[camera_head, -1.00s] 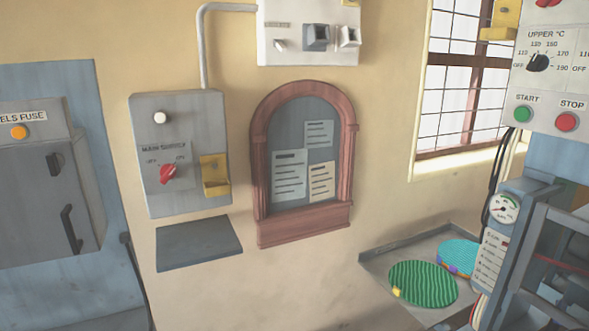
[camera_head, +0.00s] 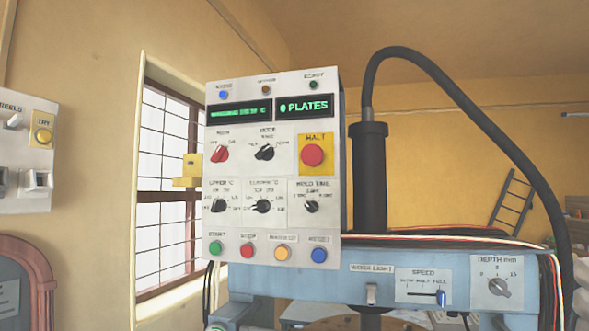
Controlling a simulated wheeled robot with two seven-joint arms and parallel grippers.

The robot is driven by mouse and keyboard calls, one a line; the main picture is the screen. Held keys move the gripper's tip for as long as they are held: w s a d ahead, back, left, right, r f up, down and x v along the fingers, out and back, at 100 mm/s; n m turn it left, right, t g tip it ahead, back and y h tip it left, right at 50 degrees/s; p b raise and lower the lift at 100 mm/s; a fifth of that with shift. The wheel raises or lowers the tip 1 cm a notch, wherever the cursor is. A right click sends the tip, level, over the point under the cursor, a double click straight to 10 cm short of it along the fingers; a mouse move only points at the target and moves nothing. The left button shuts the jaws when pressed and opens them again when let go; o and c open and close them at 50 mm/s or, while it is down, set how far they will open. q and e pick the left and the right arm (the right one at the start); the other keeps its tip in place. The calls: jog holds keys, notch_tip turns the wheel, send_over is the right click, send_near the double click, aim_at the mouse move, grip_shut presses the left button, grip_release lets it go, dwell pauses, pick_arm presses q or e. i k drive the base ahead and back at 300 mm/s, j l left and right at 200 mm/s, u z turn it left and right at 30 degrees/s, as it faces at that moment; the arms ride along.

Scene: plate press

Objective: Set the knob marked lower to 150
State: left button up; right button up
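The control panel (camera_head: 290,240) is a pale upright box in the middle of the head view. Neither of my grippers shows in the view.
Round green, red, amber and blue buttons line the panel's bottom, with a red HALT button (camera_head: 312,155) above. A yellow bracket (camera_head: 188,171) juts from its left side. The blue press beam (camera_head: 400,279) and a black hose (camera_head: 480,110) are on the right.

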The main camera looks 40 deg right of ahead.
aim_at(263, 206)
jog(key=z, duration=1.3)
jog(key=i+j+z, duration=0.15)
jog(key=j, duration=0.25)
jog(key=k+l+u, duration=0.1)
jog(key=l+u, duration=0.4)
jog(key=l, duration=0.55)
